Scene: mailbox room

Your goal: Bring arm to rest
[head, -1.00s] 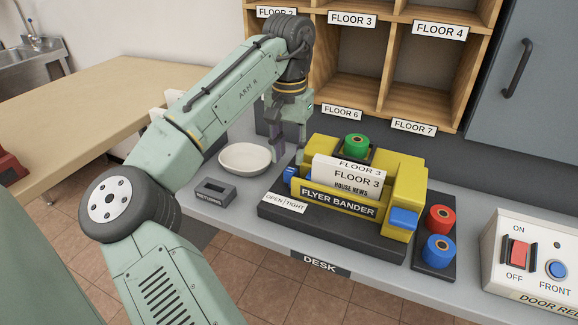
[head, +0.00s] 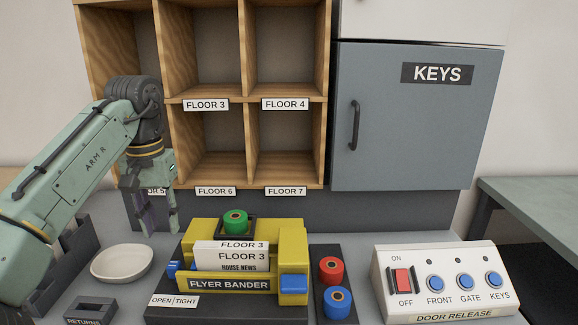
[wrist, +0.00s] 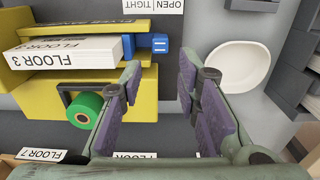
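My green arm (head: 85,155) reaches in from the left in the head view, bent at a dark joint. My gripper (head: 158,230) hangs down behind the left end of the yellow flyer bander (head: 205,232), in front of the shelf unit. In the wrist view my gripper (wrist: 157,75) has its two purple-padded fingers well apart with nothing between them. Grey desk surface shows between the fingers. The bander holds a stack of white FLOOR 3 flyers (head: 230,257).
A white bowl (head: 121,263) and a RETURNS tray (head: 91,309) lie left of the bander. Red (head: 331,270) and blue (head: 338,302) rolls stand right of it, then the door release panel (head: 445,300). Wooden pigeonholes (head: 208,103) and a grey KEYS cabinet (head: 405,130) are behind.

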